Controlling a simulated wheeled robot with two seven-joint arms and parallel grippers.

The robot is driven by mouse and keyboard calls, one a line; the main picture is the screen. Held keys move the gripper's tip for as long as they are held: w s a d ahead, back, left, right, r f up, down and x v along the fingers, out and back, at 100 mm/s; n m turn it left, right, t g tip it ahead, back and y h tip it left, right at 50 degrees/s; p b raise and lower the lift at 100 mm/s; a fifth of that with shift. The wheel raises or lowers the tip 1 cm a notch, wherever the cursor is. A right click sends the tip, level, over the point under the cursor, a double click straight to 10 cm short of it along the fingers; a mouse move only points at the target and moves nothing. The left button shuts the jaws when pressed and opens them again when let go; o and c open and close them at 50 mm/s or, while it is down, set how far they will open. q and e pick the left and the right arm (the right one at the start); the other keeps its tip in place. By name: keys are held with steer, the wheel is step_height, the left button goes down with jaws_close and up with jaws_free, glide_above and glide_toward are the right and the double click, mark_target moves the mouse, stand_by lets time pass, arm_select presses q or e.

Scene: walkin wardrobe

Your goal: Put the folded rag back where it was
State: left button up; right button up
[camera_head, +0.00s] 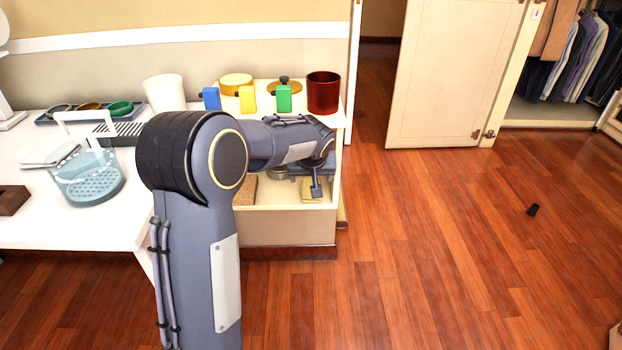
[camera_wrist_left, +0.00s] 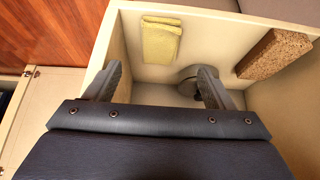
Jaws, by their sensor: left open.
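The folded rag (camera_wrist_left: 161,40) is a flat yellow cloth lying inside the open cubby of the low white cabinet (camera_wrist_left: 127,28). In the head view a little of the rag (camera_head: 309,196) shows behind and below my left gripper (camera_head: 313,182). My left gripper reaches into the cubby opening. In the left wrist view its two fingers (camera_wrist_left: 158,82) are spread wide with nothing between them, and the rag lies beyond the tips, apart from them. My right gripper is in neither view.
A brown cork-like block (camera_wrist_left: 272,52) lies in the cubby beside the rag, with a round metal item (camera_wrist_left: 188,74) nearby. On the cabinet top stand a dark red cup (camera_head: 323,93) and small coloured blocks (camera_head: 284,99). A white table (camera_head: 30,230) adjoins at left.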

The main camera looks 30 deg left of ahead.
arm_select(q)
steer(key=s+d+r+m+h, duration=0.1)
steer(key=s+d+r+h, duration=0.15)
steer(key=s, duration=0.85)
steer(key=s+d+r+m+h, duration=0.15)
steer(key=s+d+r, duration=0.25)
steer(key=s, duration=0.6)
steer(key=s+d+f+m+h, duration=0.2)
steer(key=s+d, duration=0.6)
steer(key=s, duration=0.5)
steer(key=shift+s+f+h+p, duration=0.25)
steer(key=shift+f+h+p, duration=0.1)
steer(key=shift+f+h, duration=0.1)
steer(key=shift+r, duration=0.1)
